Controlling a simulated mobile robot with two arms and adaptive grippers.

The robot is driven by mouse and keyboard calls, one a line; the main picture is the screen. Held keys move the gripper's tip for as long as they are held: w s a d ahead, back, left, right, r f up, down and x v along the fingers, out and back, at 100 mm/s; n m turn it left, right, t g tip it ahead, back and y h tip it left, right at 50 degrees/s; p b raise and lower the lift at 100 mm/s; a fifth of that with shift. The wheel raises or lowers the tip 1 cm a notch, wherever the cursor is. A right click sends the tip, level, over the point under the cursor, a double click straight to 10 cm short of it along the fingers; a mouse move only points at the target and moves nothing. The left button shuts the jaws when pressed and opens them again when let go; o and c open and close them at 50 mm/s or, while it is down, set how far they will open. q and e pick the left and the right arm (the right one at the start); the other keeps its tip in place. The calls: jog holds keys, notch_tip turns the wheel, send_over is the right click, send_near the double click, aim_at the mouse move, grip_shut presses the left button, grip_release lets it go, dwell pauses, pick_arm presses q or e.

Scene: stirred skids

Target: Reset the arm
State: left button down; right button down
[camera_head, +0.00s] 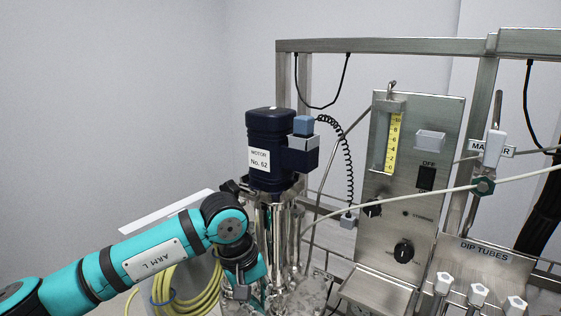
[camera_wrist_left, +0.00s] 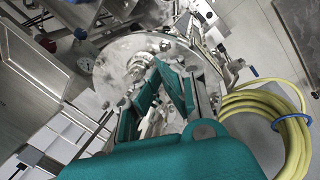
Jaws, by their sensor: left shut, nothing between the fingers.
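My left arm (camera_head: 155,258), teal and labelled "ARM L", comes in from the lower left in the head view. Its wrist bends down in front of the steel column under the motor. The left gripper (camera_wrist_left: 160,68) shows in the left wrist view with its two teal fingers meeting at the tips, shut and empty. It is over a round steel lid (camera_wrist_left: 112,66) with fittings; whether it touches cannot be told. In the head view the fingers are mostly hidden low down. My right gripper is in neither view.
A dark blue motor (camera_head: 268,128) labelled "No. 62" stands close beside the left wrist. A steel control panel (camera_head: 408,215), a frame rail (camera_head: 390,46) and white-handled dip tubes (camera_head: 478,294) are to the right. A coiled yellow hose (camera_wrist_left: 298,140) lies near the gripper. Open space lies at left.

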pick_arm(q)
notch_tip(320, 180, up, 3)
jog(key=shift+f, duration=0.1)
